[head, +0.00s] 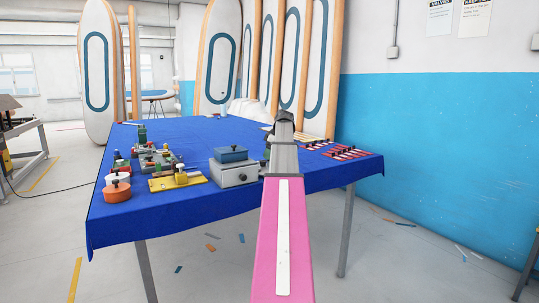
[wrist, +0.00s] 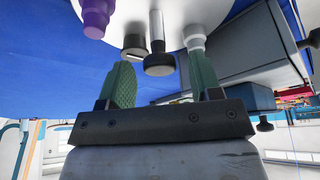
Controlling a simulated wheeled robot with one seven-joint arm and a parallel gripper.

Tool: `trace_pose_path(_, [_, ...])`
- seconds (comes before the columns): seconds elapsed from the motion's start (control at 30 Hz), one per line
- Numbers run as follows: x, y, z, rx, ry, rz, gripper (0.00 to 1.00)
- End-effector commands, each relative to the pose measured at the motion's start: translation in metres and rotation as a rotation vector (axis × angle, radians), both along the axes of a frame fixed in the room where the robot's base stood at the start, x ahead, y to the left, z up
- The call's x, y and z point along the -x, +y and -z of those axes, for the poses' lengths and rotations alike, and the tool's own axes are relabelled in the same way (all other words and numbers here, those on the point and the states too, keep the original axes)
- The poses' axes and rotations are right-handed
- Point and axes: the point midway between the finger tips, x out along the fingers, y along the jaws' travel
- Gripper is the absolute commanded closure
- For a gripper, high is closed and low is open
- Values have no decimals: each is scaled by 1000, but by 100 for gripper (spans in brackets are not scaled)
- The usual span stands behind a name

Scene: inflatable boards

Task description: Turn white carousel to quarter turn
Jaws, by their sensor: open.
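The white carousel (wrist: 125,22) shows in the wrist view as a round white disc cut off by the top edge. A purple piece (wrist: 95,18), a grey cylinder (wrist: 134,46) and a white fitting (wrist: 193,38) show around its edge. A grey stem with a black knob (wrist: 158,64) stands out from it. My gripper (wrist: 160,66) is open, with its green fingers to either side of the black knob. Whether the fingers touch anything I cannot tell. In the head view my arm covers the gripper, and I cannot make out the carousel there.
A grey box with a drawer (head: 234,175) and a blue block on top stands left of my arm; in the wrist view it lies close right of the disc. Several fixtures crowd the left of the blue table (head: 190,215). Red strips (head: 345,152) lie at right.

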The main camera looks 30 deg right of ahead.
Motion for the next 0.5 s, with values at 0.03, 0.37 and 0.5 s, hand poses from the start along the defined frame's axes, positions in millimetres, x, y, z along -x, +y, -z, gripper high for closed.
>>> trace_pose_path(0.03, [0,-1,-2,1,-1,0,42])
trace_pose_path(0.37, [14,-15,-50,1,-1,1,42])
trace_pose_path(0.5, [21,-21,-73,1,-1,0,42])
